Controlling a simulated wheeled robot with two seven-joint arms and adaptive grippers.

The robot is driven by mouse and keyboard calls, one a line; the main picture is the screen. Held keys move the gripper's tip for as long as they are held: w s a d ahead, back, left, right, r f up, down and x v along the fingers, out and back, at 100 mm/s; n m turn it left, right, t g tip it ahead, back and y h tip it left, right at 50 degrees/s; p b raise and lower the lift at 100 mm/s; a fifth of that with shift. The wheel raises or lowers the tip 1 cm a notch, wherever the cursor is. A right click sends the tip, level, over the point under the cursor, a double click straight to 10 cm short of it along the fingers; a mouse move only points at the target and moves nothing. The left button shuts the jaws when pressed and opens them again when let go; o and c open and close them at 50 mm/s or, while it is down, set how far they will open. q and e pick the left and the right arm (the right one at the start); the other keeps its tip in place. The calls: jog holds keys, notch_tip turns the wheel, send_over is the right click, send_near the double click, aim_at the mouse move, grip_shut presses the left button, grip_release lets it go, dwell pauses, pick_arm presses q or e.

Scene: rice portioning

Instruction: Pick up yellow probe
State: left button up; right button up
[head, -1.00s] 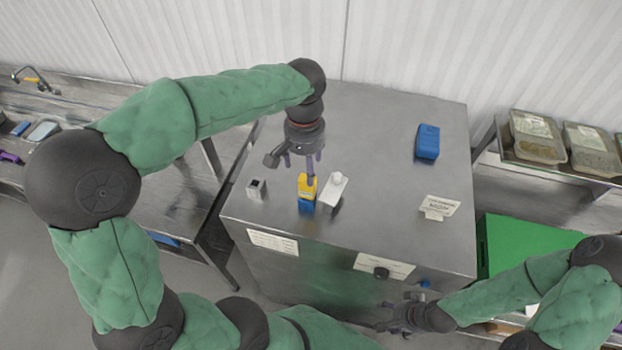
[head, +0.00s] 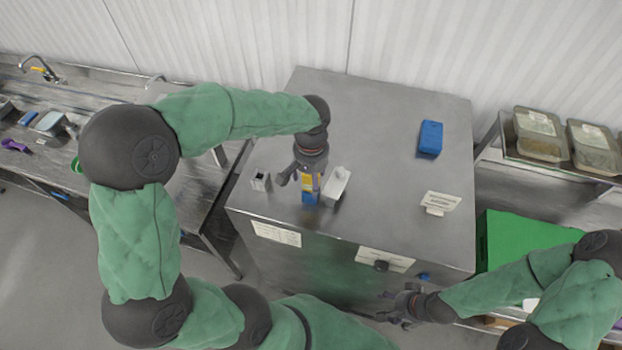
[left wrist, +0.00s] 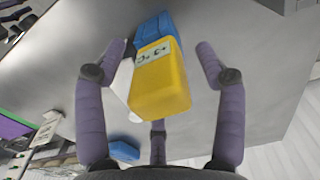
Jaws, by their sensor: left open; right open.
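The yellow probe (head: 307,183) stands on the steel cabinet top, its yellow body above a blue lower part. In the left wrist view the yellow probe (left wrist: 160,85) lies between the spread fingers, with a small display on its face and the blue part beyond. My left gripper (head: 309,182) is open around it from above and partly hides it in the head view; the fingers look apart from it in the left wrist view (left wrist: 160,65). My right gripper (head: 393,308) is open and empty in front of the cabinet, low at the right.
A white container (head: 336,186) stands close to the probe's right. A small metal holder (head: 260,182) is to its left. A green box (head: 520,250) is at right.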

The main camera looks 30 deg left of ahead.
pick_arm(q)
jog(key=c, duration=1.4)
jog(key=shift+r, duration=0.1)
